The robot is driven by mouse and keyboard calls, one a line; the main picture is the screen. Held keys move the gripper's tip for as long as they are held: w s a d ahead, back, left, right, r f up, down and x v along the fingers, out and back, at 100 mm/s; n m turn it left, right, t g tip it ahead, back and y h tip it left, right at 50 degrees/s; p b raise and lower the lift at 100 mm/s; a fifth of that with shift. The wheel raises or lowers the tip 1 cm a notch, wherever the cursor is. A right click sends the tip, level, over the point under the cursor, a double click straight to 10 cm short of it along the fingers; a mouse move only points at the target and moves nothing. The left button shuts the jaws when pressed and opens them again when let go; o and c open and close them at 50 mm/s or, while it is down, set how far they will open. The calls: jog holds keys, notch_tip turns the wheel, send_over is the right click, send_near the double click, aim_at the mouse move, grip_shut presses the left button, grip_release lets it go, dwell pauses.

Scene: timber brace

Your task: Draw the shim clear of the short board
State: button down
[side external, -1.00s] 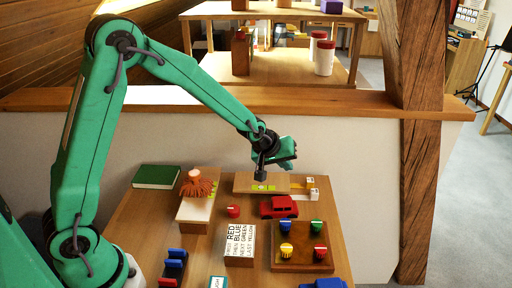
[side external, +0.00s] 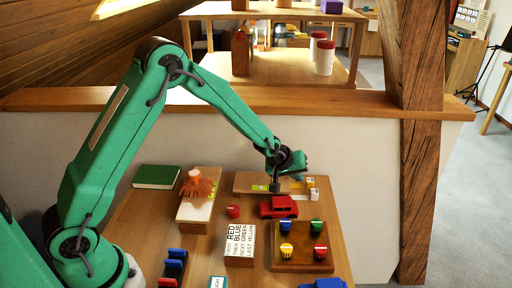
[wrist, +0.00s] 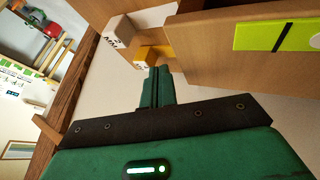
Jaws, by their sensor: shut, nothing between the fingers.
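The short board, seemingly the flat wooden board (side external: 248,182) at the back of the table, carries a yellow-green marked strip; it fills the upper right of the wrist view (wrist: 215,62). A yellow-orange piece, likely the shim (wrist: 158,52), shows at the board's left edge in the wrist view, its right end meeting or passing behind the board. It is small in the side view (side external: 299,190). My gripper (side external: 275,188) is shut and empty, low over the board's right part. In the wrist view its fingertips (wrist: 160,70) point at the yellow piece; whether they touch is unclear.
A pale lettered block (wrist: 118,38) sits beside the yellow piece. A red toy car (side external: 279,207) stands just in front of my gripper. A tray with coloured knobs (side external: 302,264), a lettered block (side external: 239,244) and a green book (side external: 156,177) are nearby. A wall rises behind the table.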

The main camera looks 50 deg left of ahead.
aim_at(310, 180)
jog(key=shift+x, duration=0.95)
jog(key=shift+w, duration=0.1)
jog(key=shift+w+d, duration=0.9)
jog(key=shift+d, duration=0.15)
jog(key=shift+r, duration=0.1)
jog(key=shift+s+r, duration=0.3)
jog(key=shift+r, duration=0.1)
jog(key=shift+s+a+f+v, duration=0.1)
jog(key=shift+a+v, duration=0.1)
jog(key=shift+v, duration=1.35)
jog(key=shift+s+a+f+v, duration=0.1)
jog(key=shift+a+v, duration=0.15)
jog(key=shift+v, duration=1.25)
jog(key=shift+s+a+f+v, duration=0.1)
jog(key=shift+a+v, duration=0.1)
jog(key=shift+v, duration=1.35)
jog(key=shift+r, duration=0.1)
